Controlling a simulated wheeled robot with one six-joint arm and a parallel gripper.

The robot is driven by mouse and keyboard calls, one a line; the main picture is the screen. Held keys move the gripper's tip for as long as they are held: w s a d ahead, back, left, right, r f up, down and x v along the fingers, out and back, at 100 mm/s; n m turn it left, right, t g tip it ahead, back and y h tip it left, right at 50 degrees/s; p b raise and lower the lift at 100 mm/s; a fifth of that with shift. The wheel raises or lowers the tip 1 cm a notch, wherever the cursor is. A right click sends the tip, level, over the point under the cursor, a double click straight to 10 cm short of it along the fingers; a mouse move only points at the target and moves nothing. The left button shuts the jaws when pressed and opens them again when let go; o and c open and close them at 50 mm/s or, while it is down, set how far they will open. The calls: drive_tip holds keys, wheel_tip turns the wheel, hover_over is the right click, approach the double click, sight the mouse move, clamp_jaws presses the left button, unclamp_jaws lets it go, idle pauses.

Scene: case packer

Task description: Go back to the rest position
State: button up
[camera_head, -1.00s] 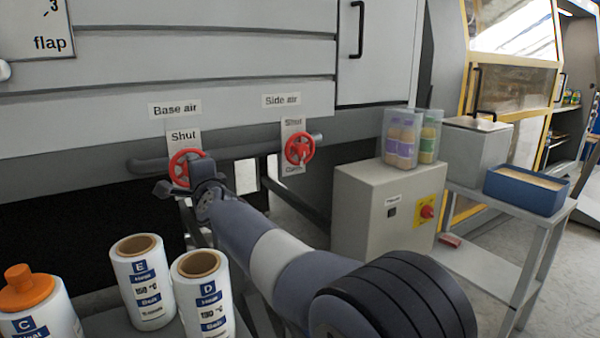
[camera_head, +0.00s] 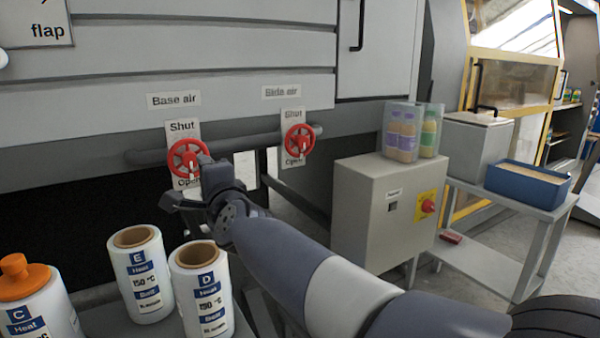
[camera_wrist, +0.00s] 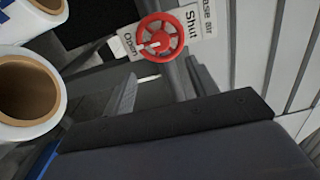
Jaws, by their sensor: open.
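My gripper (camera_head: 190,192) is open and empty in the head view, in front of and just below the red Base air handwheel (camera_head: 186,157). No contact with the wheel shows. In the wrist view the same red handwheel (camera_wrist: 159,37) is beyond my gripper, with clear space between. Its plate reads Shut at one end and Open at the other, and the pale mark on the wheel lies toward the Open end. My arm reaches in from the lower right of the head view.
Film rolls marked D (camera_head: 203,290) and E (camera_head: 140,275) and an orange-capped roll C (camera_head: 40,300) stand close below left. The red Side air handwheel (camera_head: 299,140) is to the right. A grey switch box (camera_head: 365,215) and a side table with a blue bin (camera_head: 527,187) stand further right.

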sight(191, 160)
drive_tip(key=p+x, duration=0.2)
drive_tip(key=x, duration=0.8)
drive_tip(key=shift+w, duration=0.2)
drive_tip(key=shift+w+a+p, duration=0.25)
drive_tip(key=shift+p, duration=0.15)
drive_tip(key=n, duration=0.3)
drive_tip(key=shift+d+r+p, duration=0.1)
drive_tip(key=shift+r+p, duration=0.05)
drive_tip(key=shift+p, duration=0.15)
drive_tip(key=n+p, duration=0.1)
drive_tip(key=n, duration=0.1)
drive_tip(key=shift+n, duration=0.4)
drive_tip(key=n+p, duration=0.3)
drive_tip(key=n, duration=0.2)
drive_tip(key=shift+r, duration=0.1)
drive_tip(key=n+p, duration=0.3)
drive_tip(key=n, duration=0.1)
drive_tip(key=shift+p, duration=0.4)
drive_tip(key=n+p, duration=0.5)
drive_tip(key=shift+p, duration=0.4)
drive_tip(key=shift+n, duration=0.4)
